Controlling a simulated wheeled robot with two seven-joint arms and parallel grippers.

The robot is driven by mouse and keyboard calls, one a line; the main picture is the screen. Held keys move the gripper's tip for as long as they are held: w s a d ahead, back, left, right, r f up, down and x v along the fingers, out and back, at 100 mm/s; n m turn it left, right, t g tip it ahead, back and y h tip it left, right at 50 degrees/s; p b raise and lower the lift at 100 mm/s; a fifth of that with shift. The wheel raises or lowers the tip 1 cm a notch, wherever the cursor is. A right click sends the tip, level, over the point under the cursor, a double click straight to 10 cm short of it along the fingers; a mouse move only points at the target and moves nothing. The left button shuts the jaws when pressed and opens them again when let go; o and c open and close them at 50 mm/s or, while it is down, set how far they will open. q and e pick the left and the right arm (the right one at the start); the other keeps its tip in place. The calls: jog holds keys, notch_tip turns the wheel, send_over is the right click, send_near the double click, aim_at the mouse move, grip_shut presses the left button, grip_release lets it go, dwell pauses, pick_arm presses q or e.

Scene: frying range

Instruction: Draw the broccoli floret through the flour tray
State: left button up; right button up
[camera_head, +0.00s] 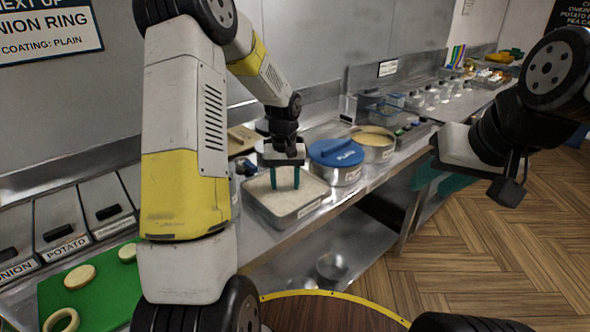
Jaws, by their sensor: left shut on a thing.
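The flour tray (306,207) is a shallow metal tray of pale flour on the steel counter, in the middle of the head view. My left gripper (285,187) points straight down over it, with both teal fingertips reaching the flour. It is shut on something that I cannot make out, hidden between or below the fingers. No broccoli floret shows clearly anywhere. My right gripper (438,180) hangs off to the right, over the floor in front of the counter. Its teal fingers are apart and nothing shows between them.
A blue-lidded pot (336,152) stands close right of the tray, with a pan of yellowish coating (374,140) beyond it. A green board (95,295) with pale slices and a ring lies at lower left, by labelled bins (58,220). A small bowl (332,266) sits on the lower shelf.

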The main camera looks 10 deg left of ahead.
aim_at(285, 188)
pick_arm(q)
jog(key=shift+f, duration=0.2)
dwell(0.3)
jog(key=shift+a, duration=0.15)
jog(key=shift+a, duration=0.5)
jog(key=shift+d, duration=1.3)
jog(key=shift+a, duration=1.35)
jog(key=shift+d, duration=0.7)
jog(key=shift+r, duration=0.1)
jog(key=shift+r, duration=3.95)
